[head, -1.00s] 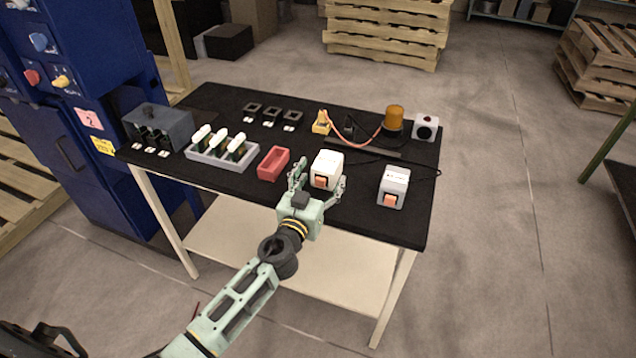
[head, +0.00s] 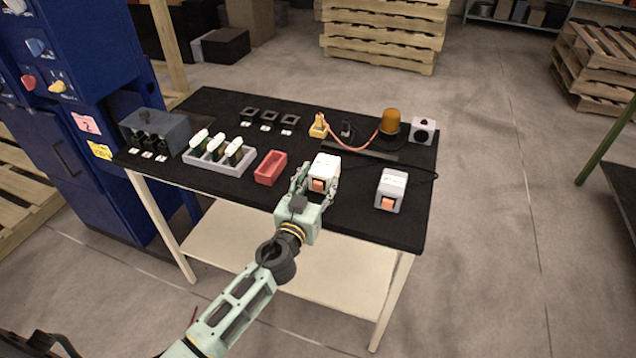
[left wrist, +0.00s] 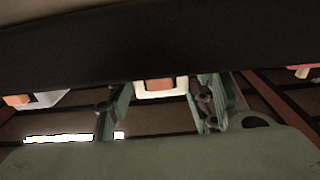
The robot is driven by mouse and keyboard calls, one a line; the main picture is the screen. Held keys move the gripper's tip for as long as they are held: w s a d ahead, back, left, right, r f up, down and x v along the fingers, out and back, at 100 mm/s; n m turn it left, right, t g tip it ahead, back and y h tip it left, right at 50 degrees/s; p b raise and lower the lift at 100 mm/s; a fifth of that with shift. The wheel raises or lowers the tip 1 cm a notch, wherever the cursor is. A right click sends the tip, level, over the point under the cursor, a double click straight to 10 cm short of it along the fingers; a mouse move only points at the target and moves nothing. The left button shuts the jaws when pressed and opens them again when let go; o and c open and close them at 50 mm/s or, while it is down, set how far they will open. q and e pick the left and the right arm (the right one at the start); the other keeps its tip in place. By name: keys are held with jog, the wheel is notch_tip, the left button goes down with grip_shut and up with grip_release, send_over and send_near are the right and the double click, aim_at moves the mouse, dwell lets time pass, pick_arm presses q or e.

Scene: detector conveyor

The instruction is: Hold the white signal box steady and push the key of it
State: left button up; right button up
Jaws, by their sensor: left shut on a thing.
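The white signal box (head: 325,168) stands on the black tabletop near its front edge, with an orange key (head: 318,185) on its near face. My left gripper (head: 314,190) reaches in from the front and is shut on the box, one finger on each side. In the left wrist view the box (left wrist: 161,93) sits between the fingers (left wrist: 160,100), with the orange key showing. A second, greyer box (head: 391,189) with an orange key stands apart to the right. My right gripper is not in view.
The black table (head: 345,232) also carries a red tray (head: 270,167) left of the box, a grey rack (head: 218,160) with several white-topped parts, an amber beacon (head: 390,122) and a white box with a black round face (head: 423,131). A blue cabinet (head: 60,140) stands at left.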

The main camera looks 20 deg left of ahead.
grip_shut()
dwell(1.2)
